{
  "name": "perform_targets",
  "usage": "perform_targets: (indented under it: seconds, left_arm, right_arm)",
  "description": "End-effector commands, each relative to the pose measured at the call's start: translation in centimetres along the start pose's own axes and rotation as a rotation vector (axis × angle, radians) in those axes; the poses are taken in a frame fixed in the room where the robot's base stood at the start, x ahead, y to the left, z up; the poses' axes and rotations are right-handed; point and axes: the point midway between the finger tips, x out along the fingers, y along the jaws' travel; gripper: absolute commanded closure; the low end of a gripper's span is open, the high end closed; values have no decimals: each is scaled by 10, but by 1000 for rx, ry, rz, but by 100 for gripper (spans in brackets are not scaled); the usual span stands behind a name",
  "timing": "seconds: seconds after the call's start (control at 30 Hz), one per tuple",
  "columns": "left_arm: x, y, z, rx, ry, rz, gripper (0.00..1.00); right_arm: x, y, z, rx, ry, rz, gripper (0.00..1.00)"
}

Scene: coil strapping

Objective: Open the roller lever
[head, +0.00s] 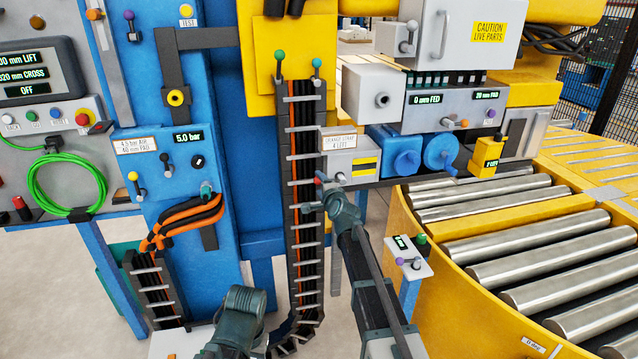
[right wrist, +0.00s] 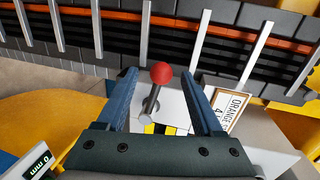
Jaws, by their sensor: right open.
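A lever with a red ball knob (right wrist: 161,73) on a grey metal stem stands between the open fingers of my right gripper (right wrist: 165,82) in the right wrist view. The knob is near the fingertips, with gaps to both fingers. The lever rises from a pale box with yellow and black stripes, which shows in the head view (head: 352,160). In the head view my right gripper (head: 319,188) is at the left end of this box, in front of the cable chain, and a bit of red shows at its tip. My left gripper does not show; part of my left arm is at the bottom.
A vertical cable chain (head: 305,255) with orange and black cables runs close behind the lever. An "ORANGE STRAP" label (head: 339,142) sits beside it.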

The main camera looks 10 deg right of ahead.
Motion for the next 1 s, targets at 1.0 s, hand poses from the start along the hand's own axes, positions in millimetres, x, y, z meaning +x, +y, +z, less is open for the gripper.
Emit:
perform_targets:
  seconds: [1.0]
  left_arm:
    - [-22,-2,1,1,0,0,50]
  right_arm:
    - [-118,0,0,-2,0,1,31]
